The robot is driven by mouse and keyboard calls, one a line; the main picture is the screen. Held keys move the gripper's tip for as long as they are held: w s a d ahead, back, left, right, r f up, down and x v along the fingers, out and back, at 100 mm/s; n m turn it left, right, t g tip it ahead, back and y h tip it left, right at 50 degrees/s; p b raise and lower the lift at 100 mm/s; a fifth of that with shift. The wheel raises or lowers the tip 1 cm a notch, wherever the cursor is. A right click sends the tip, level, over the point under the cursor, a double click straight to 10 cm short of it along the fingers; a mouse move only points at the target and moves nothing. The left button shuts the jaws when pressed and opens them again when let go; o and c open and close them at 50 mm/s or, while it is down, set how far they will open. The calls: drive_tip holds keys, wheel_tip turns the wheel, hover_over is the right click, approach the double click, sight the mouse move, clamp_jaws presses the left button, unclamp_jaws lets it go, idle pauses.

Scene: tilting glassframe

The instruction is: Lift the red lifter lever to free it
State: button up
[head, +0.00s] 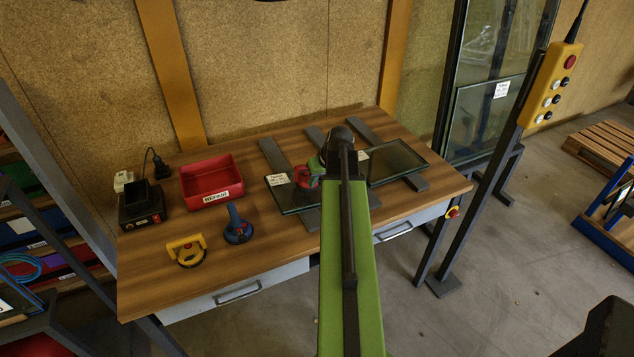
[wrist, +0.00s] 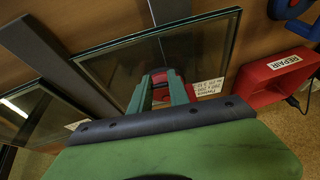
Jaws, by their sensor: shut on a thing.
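The red lifter (head: 308,177) sits on the left glass pane on the workbench, partly hidden by my arm in the head view. In the wrist view the red lifter (wrist: 162,77) shows between the two green fingers of my gripper (wrist: 162,86), which is shut on it, seemingly at the lever. The exact lever position is too small to tell. The glass pane (head: 287,199) lies flat on grey strips, with a white label near the lifter. The same pane (wrist: 110,62) fills the middle of the wrist view.
A second glass pane (head: 396,162) lies to the right on the bench (head: 155,275). A red REPAIR bin (head: 210,182), a blue lifter (head: 237,228), a yellow lifter (head: 186,252) and a black charger (head: 141,207) stand to the left. A yellow control pendant (head: 551,84) hangs at the right.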

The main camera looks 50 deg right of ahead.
drive_tip(key=shift+w+d+r+g+p, duration=0.2)
drive_tip(key=shift+r+g+p, duration=0.15)
drive_tip(key=shift+p, duration=0.2)
clamp_jaws()
drive_tip(key=shift+g+y, duration=0.3)
drive_tip(key=shift+g, duration=0.05)
drive_tip(key=shift+a+f, duration=0.1)
drive_tip(key=o, duration=0.9)
unclamp_jaws()
drive_tip(key=p+v, duration=1.7)
drive_tip(key=shift+s, duration=0.1)
